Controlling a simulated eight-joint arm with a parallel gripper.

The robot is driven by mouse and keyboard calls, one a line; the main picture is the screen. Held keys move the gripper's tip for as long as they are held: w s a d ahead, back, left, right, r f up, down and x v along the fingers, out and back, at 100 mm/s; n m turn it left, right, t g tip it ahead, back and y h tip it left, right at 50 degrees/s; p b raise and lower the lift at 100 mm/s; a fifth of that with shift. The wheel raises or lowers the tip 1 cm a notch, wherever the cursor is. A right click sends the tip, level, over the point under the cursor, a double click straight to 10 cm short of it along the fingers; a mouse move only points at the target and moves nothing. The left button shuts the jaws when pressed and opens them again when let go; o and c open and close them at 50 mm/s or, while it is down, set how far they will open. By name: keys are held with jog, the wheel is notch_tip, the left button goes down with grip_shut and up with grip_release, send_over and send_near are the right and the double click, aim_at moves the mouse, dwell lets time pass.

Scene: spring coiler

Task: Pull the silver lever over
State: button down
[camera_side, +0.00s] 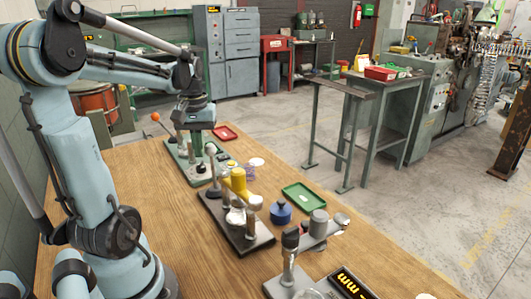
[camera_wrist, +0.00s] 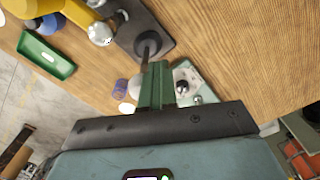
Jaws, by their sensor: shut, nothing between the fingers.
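A silver lever (camera_side: 214,168) with a rounded grey knob stands roughly upright at the far end of a black base plate (camera_side: 255,236) in the side view. A grey post with a dark round end (camera_wrist: 148,42), probably this lever, shows just above my fingertips in the wrist view. My gripper (camera_side: 199,140) points down beside the lever, on its left and farther back, over the green-based device. Its green fingers (camera_wrist: 155,84) are shut and empty. I cannot tell whether they touch the lever; its foot is partly hidden by nearby parts.
An orange-knobbed lever (camera_side: 156,117) rises left of my gripper. A red tray (camera_side: 226,133) lies behind. Bare wood is free at left.

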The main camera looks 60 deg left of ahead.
aim_at(211, 144)
jog(key=shift+w, duration=0.45)
jog(key=shift+w+f, duration=0.1)
jog(key=shift+w, duration=0.95)
jog(key=shift+w, duration=0.2)
jog(key=shift+w+d+f, duration=0.1)
jog(key=shift+w+f, duration=0.05)
jog(key=shift+w, duration=0.35)
jog(key=shift+w+d+f, duration=0.1)
jog(key=shift+w+f, duration=0.05)
jog(key=shift+w, duration=0.35)
